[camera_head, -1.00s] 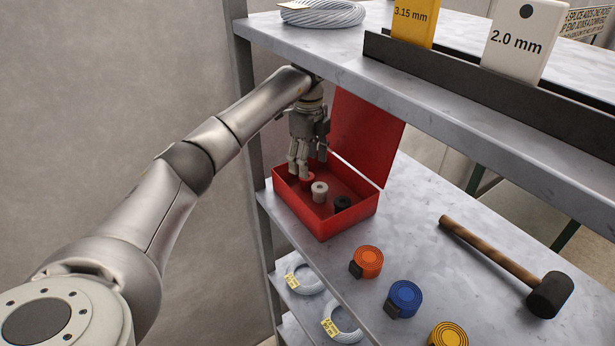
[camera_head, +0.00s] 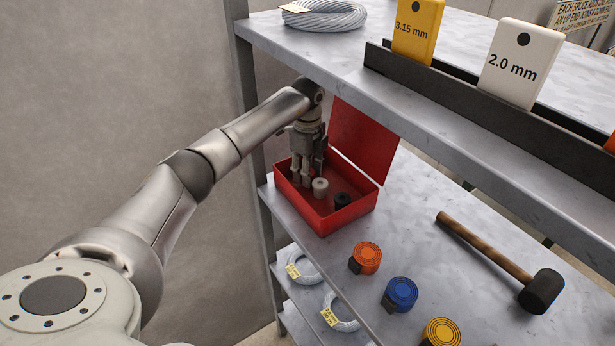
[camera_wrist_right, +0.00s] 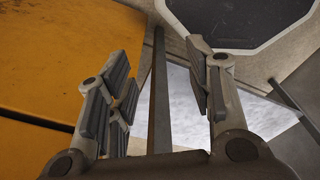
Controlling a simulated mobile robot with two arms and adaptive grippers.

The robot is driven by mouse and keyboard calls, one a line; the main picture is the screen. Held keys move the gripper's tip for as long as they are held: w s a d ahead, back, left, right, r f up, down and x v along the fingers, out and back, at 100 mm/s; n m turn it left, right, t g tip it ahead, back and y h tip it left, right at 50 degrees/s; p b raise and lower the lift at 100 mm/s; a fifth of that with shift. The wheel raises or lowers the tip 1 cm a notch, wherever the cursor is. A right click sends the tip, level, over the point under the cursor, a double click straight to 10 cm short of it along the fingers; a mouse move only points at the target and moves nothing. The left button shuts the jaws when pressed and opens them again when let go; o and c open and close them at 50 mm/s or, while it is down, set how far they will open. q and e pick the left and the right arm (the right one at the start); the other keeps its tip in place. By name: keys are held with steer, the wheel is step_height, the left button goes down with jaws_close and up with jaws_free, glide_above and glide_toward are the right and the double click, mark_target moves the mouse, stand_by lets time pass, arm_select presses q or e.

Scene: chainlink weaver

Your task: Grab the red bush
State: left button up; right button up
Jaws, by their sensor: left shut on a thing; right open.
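The open red box (camera_head: 322,228) stands on the middle shelf with its lid raised at the back. My left gripper (camera_head: 303,182) reaches down into its left side and is shut, fingers close together. The red bush is between or behind the fingertips and can hardly be told from the red box. A grey bush (camera_head: 320,188) and a black bush (camera_head: 342,201) stand in the box to the right of the fingers. My right gripper (camera_wrist_right: 165,105) is open and empty in the right wrist view, away from the box.
Orange (camera_head: 366,258), blue (camera_head: 402,294) and yellow (camera_head: 442,333) rolls and a mallet (camera_head: 490,250) lie on the same shelf. The upper shelf (camera_head: 440,108) overhangs close above the left wrist. A yellow surface (camera_wrist_right: 45,60) lies left of the right gripper.

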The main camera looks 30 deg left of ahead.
arm_select(q)
steer(key=shift+c, duration=1.3)
arm_select(e)
steer(key=shift+d, duration=0.35)
steer(key=shift+w, duration=0.1)
arm_select(q)
steer(key=shift+r, duration=0.1)
arm_select(e)
steer(key=shift+w, duration=0.1)
